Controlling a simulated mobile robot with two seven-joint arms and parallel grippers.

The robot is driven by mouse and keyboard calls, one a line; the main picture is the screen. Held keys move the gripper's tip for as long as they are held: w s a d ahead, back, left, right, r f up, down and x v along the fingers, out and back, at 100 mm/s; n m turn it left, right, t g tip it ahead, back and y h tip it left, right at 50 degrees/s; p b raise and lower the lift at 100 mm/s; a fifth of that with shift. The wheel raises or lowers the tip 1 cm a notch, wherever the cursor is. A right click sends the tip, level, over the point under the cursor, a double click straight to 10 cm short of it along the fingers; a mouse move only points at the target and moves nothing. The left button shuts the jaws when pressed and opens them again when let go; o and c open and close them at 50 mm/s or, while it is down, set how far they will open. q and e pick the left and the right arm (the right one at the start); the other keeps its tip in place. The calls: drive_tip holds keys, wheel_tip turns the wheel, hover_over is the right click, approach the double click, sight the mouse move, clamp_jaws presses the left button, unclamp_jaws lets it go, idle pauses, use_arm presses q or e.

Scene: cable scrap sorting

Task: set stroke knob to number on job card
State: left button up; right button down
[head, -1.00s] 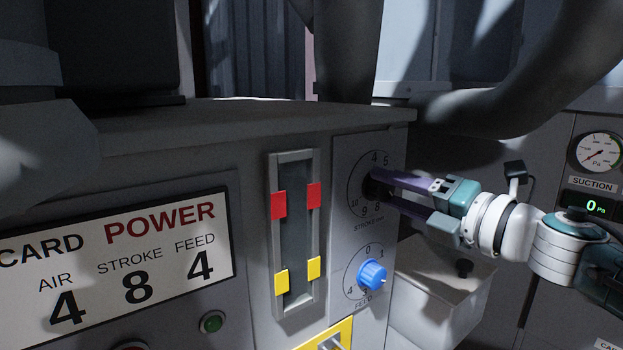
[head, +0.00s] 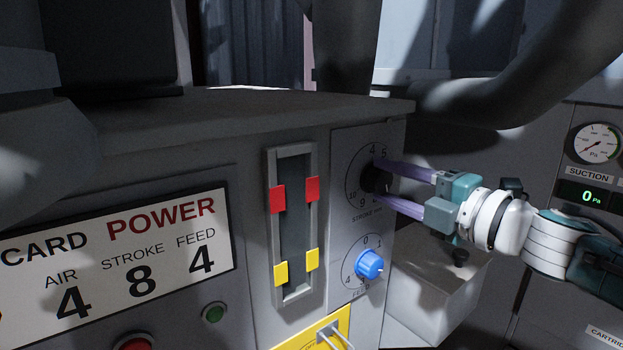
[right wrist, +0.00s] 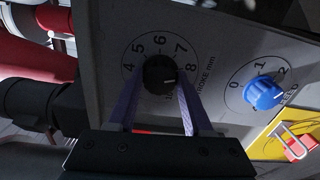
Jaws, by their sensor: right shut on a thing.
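The black stroke knob (head: 375,180) sits in its round numbered dial on the panel. It also shows in the right wrist view (right wrist: 160,75), with a white pointer mark aimed roughly toward the 8; the exact reading is hard to tell. My right gripper (head: 385,180) has its two purple fingers on either side of the knob and is shut on it; it also shows in the right wrist view (right wrist: 160,90). The job card (head: 120,250) reads POWER, with AIR 4, STROKE 8 and FEED 4. My left gripper is not in view.
The blue feed knob (head: 369,264) is just below the stroke dial. A slotted gauge (head: 295,225) with red and yellow markers is left of it. A yellow plate (head: 325,333) with a metal handle is below. A grey box (head: 430,285) juts out under my right arm.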

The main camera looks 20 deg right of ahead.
drive_tip(key=shift+c, duration=1.5)
unclamp_jaws()
drive_tip(key=b+v, duration=0.1)
drive_tip(key=v, duration=0.9)
